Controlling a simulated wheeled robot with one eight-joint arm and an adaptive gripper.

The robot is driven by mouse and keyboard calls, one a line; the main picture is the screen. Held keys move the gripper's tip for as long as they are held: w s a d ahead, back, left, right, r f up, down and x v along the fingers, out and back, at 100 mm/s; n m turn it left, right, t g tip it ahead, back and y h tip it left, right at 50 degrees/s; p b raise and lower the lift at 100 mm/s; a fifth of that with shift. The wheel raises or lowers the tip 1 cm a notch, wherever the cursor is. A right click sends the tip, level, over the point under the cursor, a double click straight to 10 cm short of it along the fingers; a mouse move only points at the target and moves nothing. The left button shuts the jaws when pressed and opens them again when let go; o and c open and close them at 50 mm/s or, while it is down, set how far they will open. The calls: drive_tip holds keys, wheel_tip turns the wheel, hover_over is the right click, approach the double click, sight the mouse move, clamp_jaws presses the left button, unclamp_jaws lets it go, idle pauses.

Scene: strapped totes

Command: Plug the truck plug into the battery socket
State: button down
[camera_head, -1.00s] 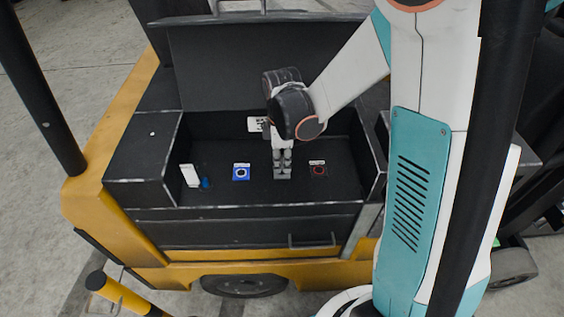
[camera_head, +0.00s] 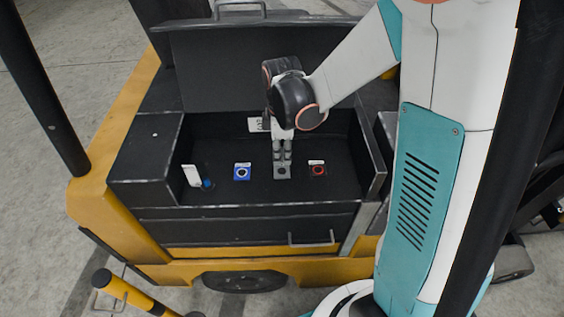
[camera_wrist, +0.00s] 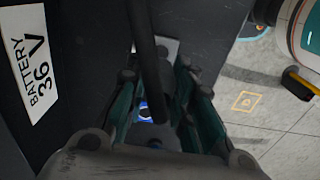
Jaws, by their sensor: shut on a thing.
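My gripper (camera_head: 282,160) points down into the black battery box, just above a grey square socket plate (camera_head: 282,173). The jaws are shut on the truck plug, which is mostly hidden between them. In the wrist view my gripper (camera_wrist: 155,105) shows teal fingers on both sides of a dark, cable-like bar (camera_wrist: 148,60). The plug's face is hidden, and I cannot tell whether it touches the grey plate. Blue also shows between the fingers (camera_wrist: 144,109).
The box's front wall (camera_head: 250,226) and raised lid (camera_head: 230,70) bound the space. A white upright tab (camera_head: 191,175) and a small blue knob (camera_head: 207,184) stand at the left. A label (camera_head: 256,125) on the back wall reads "BATTERY 36 V" in the wrist view (camera_wrist: 31,62).

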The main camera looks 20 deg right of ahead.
drive_tip(key=shift+r, duration=0.4)
drive_tip(key=shift+r+p, duration=2.1)
drive_tip(key=shift+r, duration=0.9)
